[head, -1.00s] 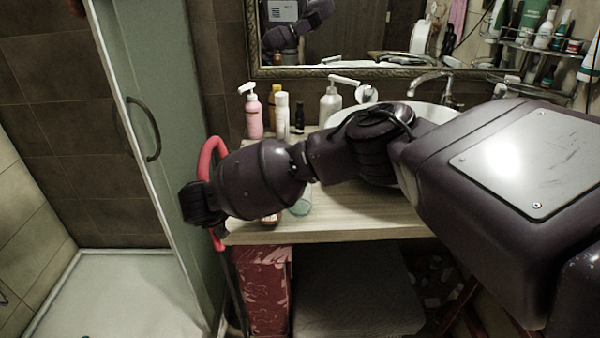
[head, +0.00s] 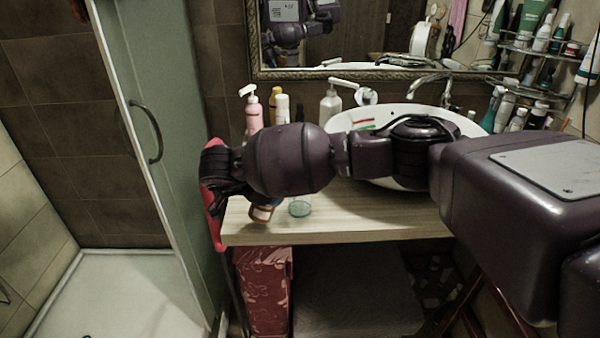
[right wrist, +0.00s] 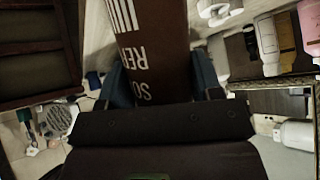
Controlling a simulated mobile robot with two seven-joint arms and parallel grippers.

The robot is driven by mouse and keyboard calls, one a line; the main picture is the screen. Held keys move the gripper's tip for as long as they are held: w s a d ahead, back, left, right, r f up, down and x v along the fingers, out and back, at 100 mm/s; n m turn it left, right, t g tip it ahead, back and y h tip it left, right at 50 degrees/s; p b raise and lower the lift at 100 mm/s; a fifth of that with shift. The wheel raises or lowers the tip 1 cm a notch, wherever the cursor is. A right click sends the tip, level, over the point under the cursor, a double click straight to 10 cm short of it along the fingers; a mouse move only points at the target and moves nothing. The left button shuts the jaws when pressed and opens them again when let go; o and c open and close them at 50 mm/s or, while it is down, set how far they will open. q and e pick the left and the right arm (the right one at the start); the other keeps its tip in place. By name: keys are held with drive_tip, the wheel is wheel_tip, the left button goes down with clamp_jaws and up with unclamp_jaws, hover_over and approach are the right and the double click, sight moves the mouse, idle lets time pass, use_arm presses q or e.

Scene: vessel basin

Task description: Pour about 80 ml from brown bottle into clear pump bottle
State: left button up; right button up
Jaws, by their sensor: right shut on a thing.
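My right gripper (right wrist: 160,85) is shut on the brown bottle (right wrist: 155,45), a dark brown body with white lettering that fills the space between its fingers. In the head view my right arm crosses the picture, and the hand (head: 228,185) is at the counter's left end. A brown, tilted piece with a pale label (head: 262,212) shows just below it, apparently the bottle; the rest is hidden. A clear greenish vessel (head: 300,206) stands close to its right. A translucent bottle with a white pump (head: 330,104) stands behind my arm. I cannot tell which is the clear pump bottle.
The wooden counter (head: 350,222) is bare at its front middle. A white basin (head: 400,183) lies behind my arm. A pink pump bottle (head: 253,112) and a white bottle (head: 282,107) stand at the back. A red curved rail (head: 217,235) and the shower door (head: 165,110) are at left.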

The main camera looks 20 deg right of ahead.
drive_tip(key=shift+d+r+y, duration=0.2)
drive_tip(key=shift+r+y, duration=0.3)
drive_tip(key=shift+y, duration=0.2)
drive_tip(key=shift+w+d+r+g+y, duration=0.1)
drive_tip(key=shift+d+r+g+y, duration=0.15)
drive_tip(key=shift+r+y, duration=0.35)
drive_tip(key=shift+a+g+y, duration=0.25)
drive_tip(key=shift+y, duration=0.35)
drive_tip(key=shift+a+r+m+y+p, duration=0.2)
drive_tip(key=shift+r+m+y+p, duration=0.1)
drive_tip(key=shift+r+y, duration=0.3)
drive_tip(key=shift+a+r+y, duration=0.15)
drive_tip(key=shift+r+y, duration=0.05)
drive_tip(key=shift+y, duration=0.1)
drive_tip(key=shift+s+a+f+g+y+b, duration=0.2)
drive_tip(key=shift+f+g+y+b, duration=0.2)
drive_tip(key=shift+y, duration=0.2)
drive_tip(key=shift+r+y, duration=0.3)
drive_tip(key=shift+y, duration=0.2)
drive_tip(key=shift+s+a+f+y, duration=0.1)
drive_tip(key=shift+a+f+y, duration=0.1)
drive_tip(key=shift+y, duration=0.2)
drive_tip(key=shift+w+d+r+m+y, duration=0.1)
drive_tip(key=shift+w+r+m+y, duration=0.1)
drive_tip(key=shift+m+y, duration=0.1)
drive_tip(key=shift+r, duration=0.25)
drive_tip(key=shift+s+f+y, duration=0.1)
drive_tip(key=shift+s+y, duration=0.05)
drive_tip(key=shift+y, duration=0.15)
